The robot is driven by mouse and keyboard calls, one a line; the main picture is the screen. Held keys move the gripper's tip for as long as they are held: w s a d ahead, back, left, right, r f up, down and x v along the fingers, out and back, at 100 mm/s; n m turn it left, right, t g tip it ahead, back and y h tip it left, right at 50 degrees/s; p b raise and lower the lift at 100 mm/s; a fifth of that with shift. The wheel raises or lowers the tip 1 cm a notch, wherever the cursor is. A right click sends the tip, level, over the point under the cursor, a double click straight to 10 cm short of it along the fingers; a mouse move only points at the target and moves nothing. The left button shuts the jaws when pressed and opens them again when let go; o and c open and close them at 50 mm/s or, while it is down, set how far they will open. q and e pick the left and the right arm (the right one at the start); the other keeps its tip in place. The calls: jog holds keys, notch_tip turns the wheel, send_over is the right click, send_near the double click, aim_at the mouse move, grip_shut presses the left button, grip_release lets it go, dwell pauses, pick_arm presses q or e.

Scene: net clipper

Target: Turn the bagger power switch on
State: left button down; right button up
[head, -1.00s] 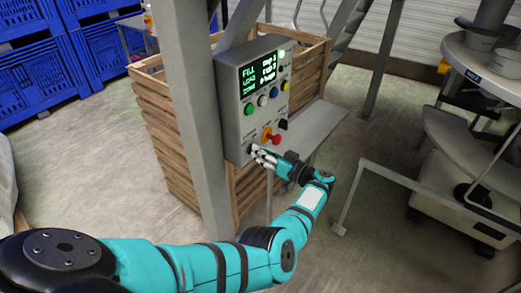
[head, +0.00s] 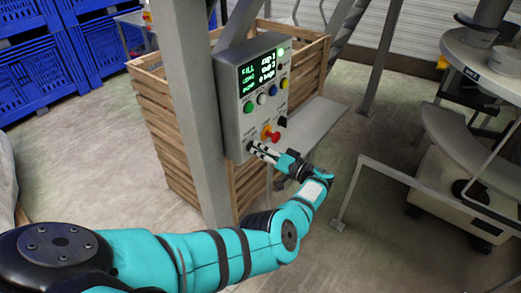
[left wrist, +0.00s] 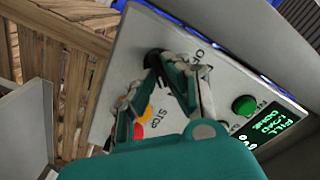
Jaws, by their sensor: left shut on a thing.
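The grey control panel (head: 238,120) is fixed to a grey post, with a lit green-text display, several coloured buttons and a red stop knob (head: 274,137). The black power switch (left wrist: 154,58) is at the panel's lower left corner in the head view. My left gripper (head: 255,149) reaches it from the lower right. In the left wrist view the fingertips of my left gripper (left wrist: 170,66) are closed on the black switch, which they partly hide. The switch's on or off position cannot be told. My right gripper is not in view.
A wooden slatted crate (head: 163,135) stands behind the post (head: 193,110). A grey metal shelf (head: 312,128) juts out right of the panel. A grey rail (head: 385,170) and a round-topped machine (head: 465,75) are at right. Blue bins (head: 88,50) stand at back left.

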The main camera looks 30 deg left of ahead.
pick_arm(q)
jog(key=c, duration=1.4)
grip_release()
jog(key=d, duration=0.7)
jog(key=shift+s+d, duration=0.2)
jog(key=shift+s, duration=0.05)
